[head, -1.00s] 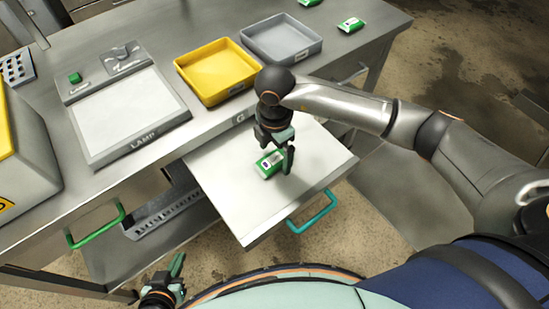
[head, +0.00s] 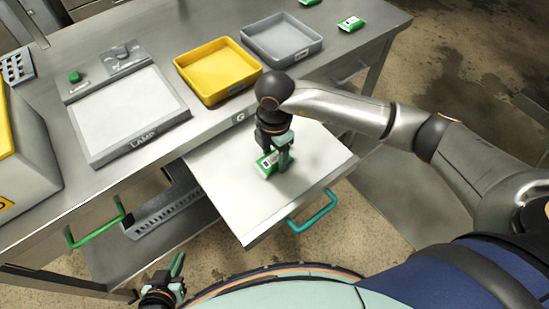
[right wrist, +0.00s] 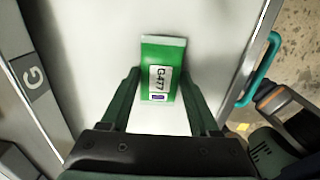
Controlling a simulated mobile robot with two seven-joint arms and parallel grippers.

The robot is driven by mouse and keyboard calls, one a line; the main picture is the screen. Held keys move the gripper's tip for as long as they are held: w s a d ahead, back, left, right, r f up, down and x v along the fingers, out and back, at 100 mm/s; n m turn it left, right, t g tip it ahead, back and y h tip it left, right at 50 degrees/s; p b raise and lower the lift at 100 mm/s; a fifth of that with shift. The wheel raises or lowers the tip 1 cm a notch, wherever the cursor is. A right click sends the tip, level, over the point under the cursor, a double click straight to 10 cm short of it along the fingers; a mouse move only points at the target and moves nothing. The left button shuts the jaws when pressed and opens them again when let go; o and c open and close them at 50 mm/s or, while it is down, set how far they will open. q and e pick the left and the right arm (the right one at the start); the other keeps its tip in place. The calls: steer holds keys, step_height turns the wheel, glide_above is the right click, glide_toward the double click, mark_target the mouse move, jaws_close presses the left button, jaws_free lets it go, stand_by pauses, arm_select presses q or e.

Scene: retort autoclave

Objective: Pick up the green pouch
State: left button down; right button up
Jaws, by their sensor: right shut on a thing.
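The green pouch (head: 266,163) with a white label lies on the pulled-out drawer shelf (head: 225,195) below the bench edge. In the right wrist view the pouch (right wrist: 163,55) lies between my fingers and its label reads G-477. My right gripper (head: 279,161) points down at the pouch and is shut on it, with a finger along each side in the right wrist view (right wrist: 160,88). The pouch appears still at the shelf surface. My left gripper (head: 176,272) is low at the bottom left, away from the shelf, and its finger opening is unclear.
On the bench are a yellow tray (head: 232,87), a grey tray (head: 297,54) and a light panel marked LAMP (head: 128,118). Other green pouches (head: 351,24) lie at the back right. A teal handle (head: 313,212) fronts the shelf, whose surface is otherwise clear.

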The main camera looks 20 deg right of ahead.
steer(key=c, duration=0.3)
steer(key=shift+r, duration=0.1)
steer(key=shift+c, duration=0.2)
